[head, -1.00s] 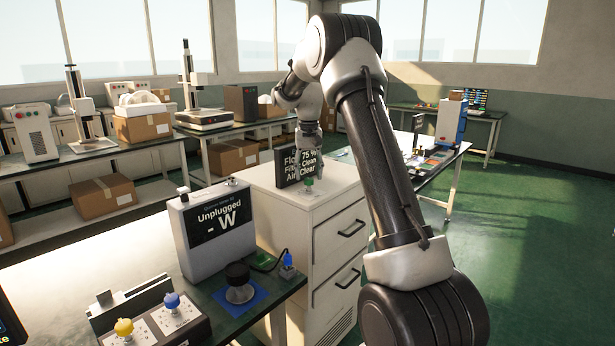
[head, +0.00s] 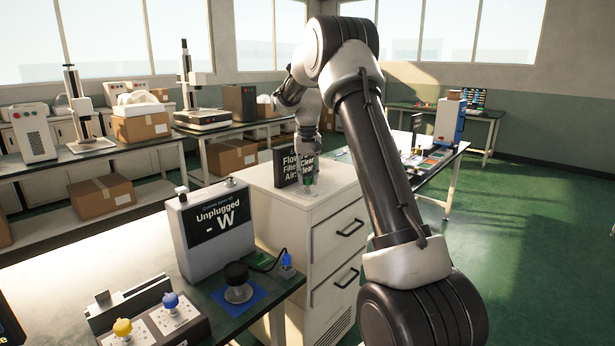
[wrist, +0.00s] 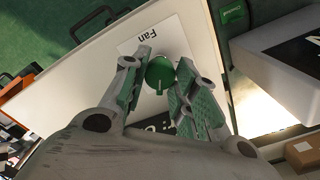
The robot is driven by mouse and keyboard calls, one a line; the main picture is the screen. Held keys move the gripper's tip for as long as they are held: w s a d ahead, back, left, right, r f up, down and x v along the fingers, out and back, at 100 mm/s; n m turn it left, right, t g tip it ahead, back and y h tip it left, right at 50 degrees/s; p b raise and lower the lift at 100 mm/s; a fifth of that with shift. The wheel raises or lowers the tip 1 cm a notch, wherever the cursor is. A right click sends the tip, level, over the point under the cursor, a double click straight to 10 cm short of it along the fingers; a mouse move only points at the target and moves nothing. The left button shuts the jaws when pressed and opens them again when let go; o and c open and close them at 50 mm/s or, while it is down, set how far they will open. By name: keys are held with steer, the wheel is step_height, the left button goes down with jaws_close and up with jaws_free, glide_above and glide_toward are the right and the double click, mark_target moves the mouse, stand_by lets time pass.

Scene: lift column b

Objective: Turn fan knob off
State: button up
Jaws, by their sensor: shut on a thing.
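The green fan knob (wrist: 160,73) sits on a white plate labelled "Fan" (wrist: 152,38) on top of the white cabinet (head: 345,190). A light line marks the knob's face, pointing toward the bottom of the wrist view. My gripper (wrist: 160,77) points down at the knob, with one finger on each side, and is shut on it. In the head view my gripper (head: 308,180) is low over the cabinet top and hides most of the knob. A dark display (head: 287,168) with flow, filter and air readings stands just behind it, partly covered by my gripper.
A grey power meter reading "Unplugged - W" (head: 215,225) stands on the near bench. A black knob (head: 238,283) and a box with yellow and blue knobs (head: 150,320) are also there. Another table (head: 440,155) stands right of the cabinet. Green floor at right is open.

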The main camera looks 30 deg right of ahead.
steer(key=n, duration=1.3)
steer(key=shift+n, duration=2.2)
steer(key=o, duration=1)
